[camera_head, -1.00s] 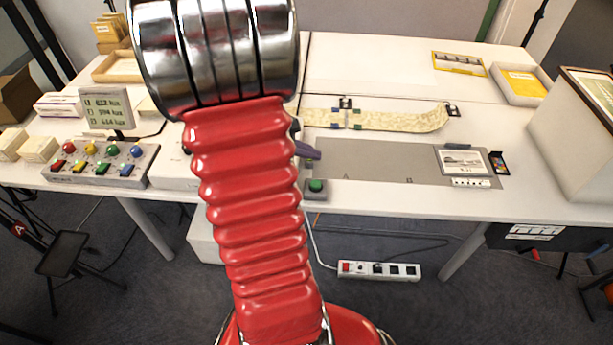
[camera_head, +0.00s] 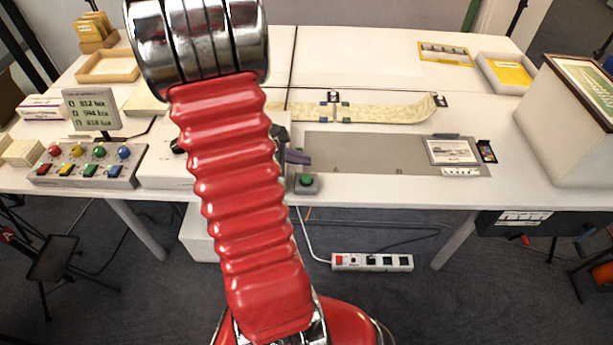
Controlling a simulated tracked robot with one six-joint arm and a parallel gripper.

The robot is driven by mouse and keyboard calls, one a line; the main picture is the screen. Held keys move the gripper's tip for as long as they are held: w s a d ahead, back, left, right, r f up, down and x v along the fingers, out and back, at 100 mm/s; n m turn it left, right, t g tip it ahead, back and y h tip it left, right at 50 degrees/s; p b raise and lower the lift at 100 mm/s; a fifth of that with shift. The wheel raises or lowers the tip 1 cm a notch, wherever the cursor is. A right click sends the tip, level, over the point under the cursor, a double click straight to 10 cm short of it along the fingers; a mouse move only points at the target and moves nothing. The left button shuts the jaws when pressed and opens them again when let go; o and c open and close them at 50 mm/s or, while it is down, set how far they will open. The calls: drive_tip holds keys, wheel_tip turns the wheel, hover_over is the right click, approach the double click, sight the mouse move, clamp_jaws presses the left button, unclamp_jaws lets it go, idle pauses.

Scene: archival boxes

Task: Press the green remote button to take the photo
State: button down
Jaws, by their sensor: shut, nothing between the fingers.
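The green remote button (camera_head: 306,180) sits on a small grey box near the front edge of the white table, just right of my red arm. My gripper (camera_head: 301,158) shows only in part from behind the arm, as dark and purple parts. Its visible tip is shut and empty. In the picture it lies just above the button, with a small gap. I cannot tell its exact height over the button.
A grey mat (camera_head: 350,150) with a framed photo (camera_head: 451,151) lies right of the button. A control box (camera_head: 125,172) with several coloured buttons and a small display (camera_head: 92,109) stand at left. A long pale strip (camera_head: 385,109) lies behind the mat.

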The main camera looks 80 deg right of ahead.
sight(303, 179)
drive_tip(key=shift+f, duration=2.1)
drive_tip(key=shift+f, duration=0.1)
idle(0.4)
drive_tip(key=shift+f, duration=0.25)
drive_tip(key=shift+f, duration=0.5)
idle(1.0)
idle(0.3)
drive_tip(key=shift+r, duration=0.95)
drive_tip(key=shift+r, duration=2.5)
drive_tip(key=shift+s, duration=0.1)
